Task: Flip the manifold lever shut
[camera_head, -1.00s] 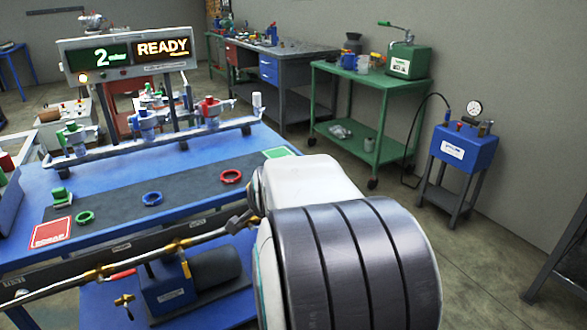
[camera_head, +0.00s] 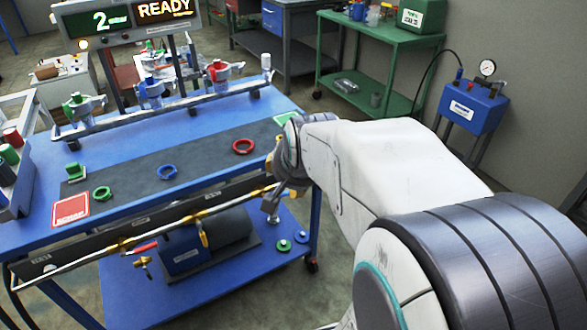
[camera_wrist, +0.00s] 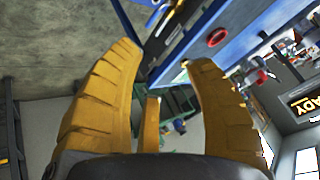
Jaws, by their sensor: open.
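A metal manifold pipe (camera_head: 100,252) with brass fittings runs along the front edge of the blue bench. A red-handled lever (camera_head: 143,247) and a yellow lever (camera_head: 204,238) show on or just below it; I cannot tell which one the task means. My gripper (camera_head: 270,203) is at the bench's front right, close to the pipe's right end and right of both levers. In the wrist view my gripper (camera_wrist: 165,58) has its yellow fingers spread with nothing between them. My arm hides the bench's right corner.
Green, blue and red rings (camera_head: 243,146) lie on the dark mat. Colored valves stand on a rail (camera_head: 180,104) behind. A pump (camera_head: 225,235) sits on the lower shelf. A green cart (camera_head: 385,45) and blue gauge unit (camera_head: 470,107) stand right.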

